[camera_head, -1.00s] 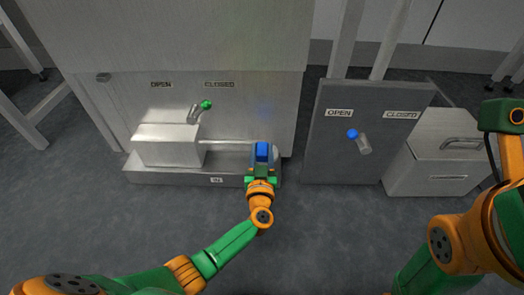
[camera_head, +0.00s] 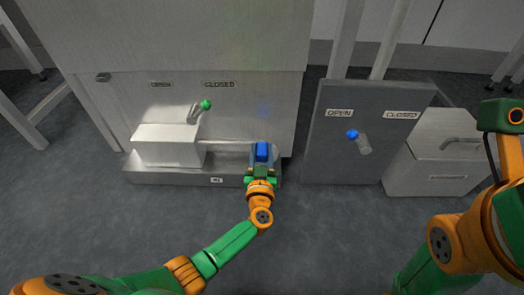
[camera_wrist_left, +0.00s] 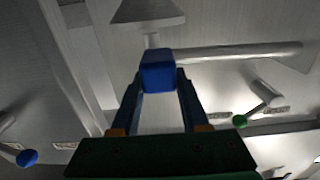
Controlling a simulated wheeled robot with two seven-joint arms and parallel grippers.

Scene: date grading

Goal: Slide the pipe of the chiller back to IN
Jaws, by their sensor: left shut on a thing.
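The chiller (camera_head: 200,40) is the big grey metal cabinet at the left of the head view. Its pipe (camera_head: 228,147) runs along the low tray at its foot and shows in the left wrist view as a light horizontal tube (camera_wrist_left: 240,51). A blue block (camera_head: 262,151) is at the pipe's right end; in the left wrist view the block (camera_wrist_left: 158,70) sits between my fingertips. My left gripper (camera_head: 261,168) is shut on this blue block. A small label (camera_head: 216,180) on the tray front seems to read IN.
A pale box (camera_head: 168,146) stands on the tray (camera_head: 150,177). A green-tipped lever (camera_head: 205,104) is under OPEN and CLOSED labels. A dark panel (camera_head: 330,150) with a blue-tipped lever (camera_head: 353,134) and a grey bin (camera_head: 435,170) stand to the right. The front floor is clear.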

